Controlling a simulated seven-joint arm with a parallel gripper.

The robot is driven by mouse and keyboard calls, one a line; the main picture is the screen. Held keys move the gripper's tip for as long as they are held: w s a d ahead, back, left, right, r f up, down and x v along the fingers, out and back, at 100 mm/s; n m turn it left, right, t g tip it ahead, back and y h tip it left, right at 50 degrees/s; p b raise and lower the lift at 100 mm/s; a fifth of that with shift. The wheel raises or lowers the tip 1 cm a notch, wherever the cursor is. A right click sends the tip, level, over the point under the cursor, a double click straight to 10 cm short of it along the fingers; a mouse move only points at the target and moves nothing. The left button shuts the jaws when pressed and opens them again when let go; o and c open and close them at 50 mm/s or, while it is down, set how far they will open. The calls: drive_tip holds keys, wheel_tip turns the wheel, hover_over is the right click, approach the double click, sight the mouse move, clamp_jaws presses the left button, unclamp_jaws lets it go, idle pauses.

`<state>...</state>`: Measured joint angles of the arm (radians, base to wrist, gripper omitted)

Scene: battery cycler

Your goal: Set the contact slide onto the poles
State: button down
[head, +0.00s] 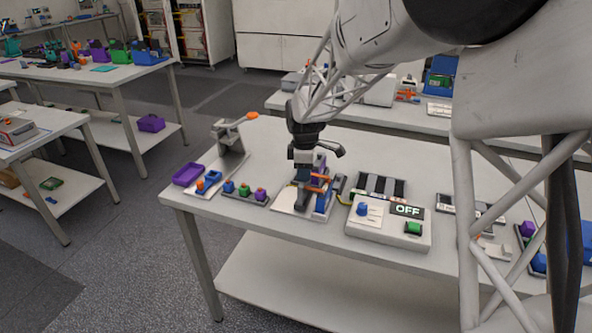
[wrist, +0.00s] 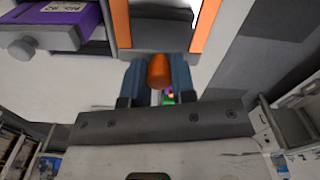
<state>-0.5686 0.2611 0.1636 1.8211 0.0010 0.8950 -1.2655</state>
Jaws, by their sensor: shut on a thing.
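My gripper (wrist: 157,84) shows in the wrist view with its two blue-grey fingers on either side of an orange knob (wrist: 158,70), shut on it. The knob appears to be the contact slide's handle. Beyond it is a grey frame with orange strips (wrist: 205,25). A purple cell (wrist: 66,16) with a white label lies at upper left, with a round grey pole (wrist: 22,47) at its near end. In the head view my gripper (head: 304,182) is low over the cycler fixture (head: 322,205), where purple and orange parts show. Contact between slide and poles cannot be made out.
Right of the fixture is a white control box (head: 388,236) reading OFF, with a blue knob and green button. Left are a tray of coloured knobs (head: 245,197), a purple bin (head: 188,174) and a grey stand with an orange lever (head: 230,138). The table's front left is clear.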

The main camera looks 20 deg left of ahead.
drive_tip(key=shift+d, duration=0.25)
drive_tip(key=c, duration=0.9)
unclamp_jaws()
drive_tip(key=shift+c, duration=0.2)
drive_tip(key=shift+r, duration=3.95)
drive_tip(key=shift+d, duration=0.1)
